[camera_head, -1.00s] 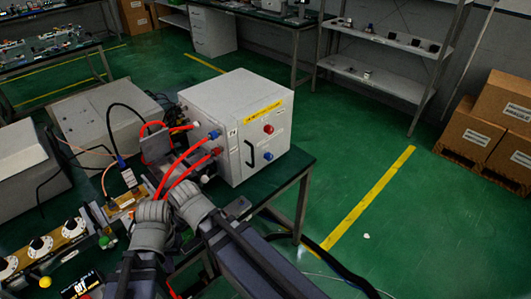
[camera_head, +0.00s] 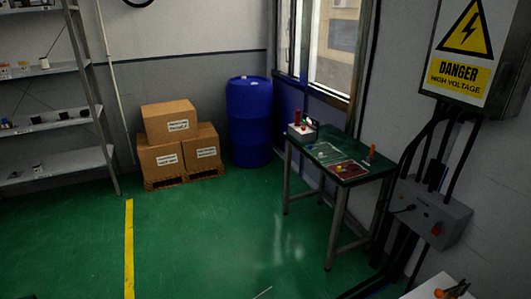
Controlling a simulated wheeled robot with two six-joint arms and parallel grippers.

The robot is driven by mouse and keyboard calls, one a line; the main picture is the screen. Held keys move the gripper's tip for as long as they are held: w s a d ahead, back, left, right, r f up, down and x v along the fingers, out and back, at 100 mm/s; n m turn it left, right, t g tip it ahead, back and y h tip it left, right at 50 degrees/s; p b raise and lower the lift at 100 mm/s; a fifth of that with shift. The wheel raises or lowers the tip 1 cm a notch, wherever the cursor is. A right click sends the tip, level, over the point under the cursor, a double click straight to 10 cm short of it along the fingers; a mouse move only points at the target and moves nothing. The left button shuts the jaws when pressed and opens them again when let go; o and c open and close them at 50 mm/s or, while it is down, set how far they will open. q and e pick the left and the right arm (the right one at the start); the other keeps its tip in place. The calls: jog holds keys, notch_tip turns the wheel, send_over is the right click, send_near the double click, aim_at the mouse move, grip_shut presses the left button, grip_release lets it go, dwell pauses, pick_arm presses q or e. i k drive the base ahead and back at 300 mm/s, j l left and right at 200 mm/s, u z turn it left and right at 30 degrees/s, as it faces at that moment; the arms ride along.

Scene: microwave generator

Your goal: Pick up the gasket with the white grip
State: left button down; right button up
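I cannot make out a gasket with a white grip in this view. The small green-topped table (camera_head: 325,149) at the right carries a red mat or tray (camera_head: 347,170) with tiny items, too small to identify. Neither of my grippers is in view.
A control box with a red top (camera_head: 301,131) sits on the table's far corner. Cartons on a pallet (camera_head: 165,158) and a blue barrel (camera_head: 250,122) stand behind. Shelves (camera_head: 60,125) stand left. A grey wall box (camera_head: 430,211) is right. Green floor (camera_head: 220,235) is clear.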

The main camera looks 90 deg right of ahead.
aim_at(321, 156)
jog(key=z, duration=3.4)
